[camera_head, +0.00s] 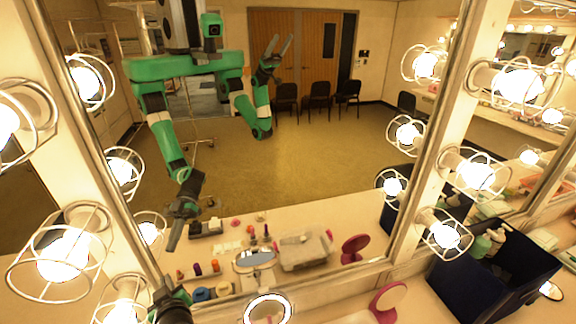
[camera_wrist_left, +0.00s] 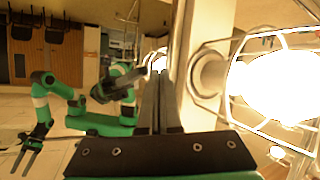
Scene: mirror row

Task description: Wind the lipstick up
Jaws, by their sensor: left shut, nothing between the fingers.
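My left gripper (camera_head: 172,300) is at the bottom edge of the head view, close in front of the mirror. In the left wrist view its two fingers (camera_wrist_left: 157,95) lie together, shut and empty. Its reflection points down over the reflected counter. My right gripper shows only as a reflection (camera_head: 276,50), raised, with its fingers apart. Several small orange, red and purple tubes (camera_head: 197,268) show in the mirror on the reflected counter. I cannot tell which is the lipstick. The real tubes are out of frame.
Caged bulbs (camera_head: 65,255) line the mirror frame on both sides, close to my left arm. A round mirror (camera_head: 268,310) and a pink mirror (camera_head: 386,302) stand on the counter. A dark blue bin (camera_head: 485,285) with bottles is at the right. The reflected counter also shows a clear tray.

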